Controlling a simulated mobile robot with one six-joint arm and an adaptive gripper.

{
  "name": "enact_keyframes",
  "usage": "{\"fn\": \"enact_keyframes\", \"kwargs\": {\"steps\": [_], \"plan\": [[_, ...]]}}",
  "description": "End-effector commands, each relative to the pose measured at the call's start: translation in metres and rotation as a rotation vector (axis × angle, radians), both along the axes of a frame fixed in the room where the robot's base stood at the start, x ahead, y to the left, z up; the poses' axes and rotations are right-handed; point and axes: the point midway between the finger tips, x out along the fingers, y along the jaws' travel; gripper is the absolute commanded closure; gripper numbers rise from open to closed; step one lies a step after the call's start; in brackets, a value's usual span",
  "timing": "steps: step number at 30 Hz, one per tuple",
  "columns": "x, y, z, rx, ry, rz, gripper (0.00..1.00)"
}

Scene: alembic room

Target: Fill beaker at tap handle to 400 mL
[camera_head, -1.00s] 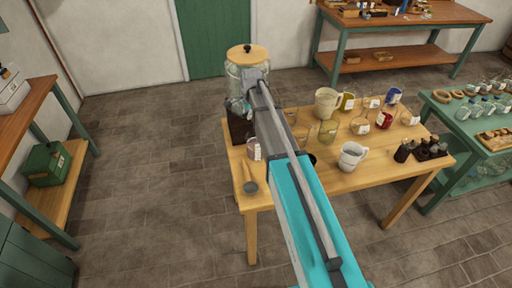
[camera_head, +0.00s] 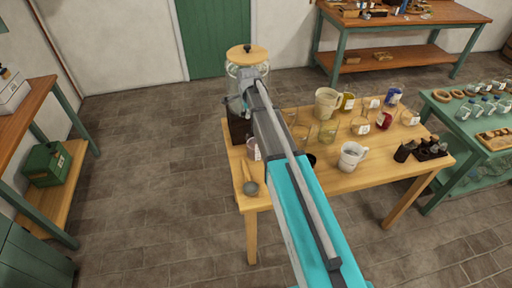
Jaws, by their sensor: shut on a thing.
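A glass jar with a round wooden lid (camera_head: 246,55) stands at the back left corner of the wooden table (camera_head: 290,185). My arm crosses in front of it. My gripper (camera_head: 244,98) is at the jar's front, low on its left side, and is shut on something. The fingers and the held thing are small and mostly hidden by my wrist, so I cannot make out its shape. A little clear glass shows beside the gripper. The tap handle and any liquid level cannot be made out. Clear beakers, such as one glass beaker (camera_head: 327,132), stand on the table right of my arm.
A white mug (camera_head: 351,156), a cream jug (camera_head: 327,101), a red container (camera_head: 384,120) and a blue one (camera_head: 394,96) crowd the table. A ladle (camera_head: 250,180) lies at its front left.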

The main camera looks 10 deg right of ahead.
Motion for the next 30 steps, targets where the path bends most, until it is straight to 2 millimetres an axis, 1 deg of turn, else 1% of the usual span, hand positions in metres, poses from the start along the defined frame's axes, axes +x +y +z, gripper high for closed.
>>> {"fn": "enact_keyframes", "kwargs": {"steps": [11,21,30], "plan": [[0.0009,-0.0004,0.0000,-0.002,0.000,-0.018,1.00],[0.0061,0.0000,0.0000,-0.001,0.000,-0.163,1.00],[0.0073,-0.0001,0.0002,-0.001,-0.003,-0.176,1.00]]}}
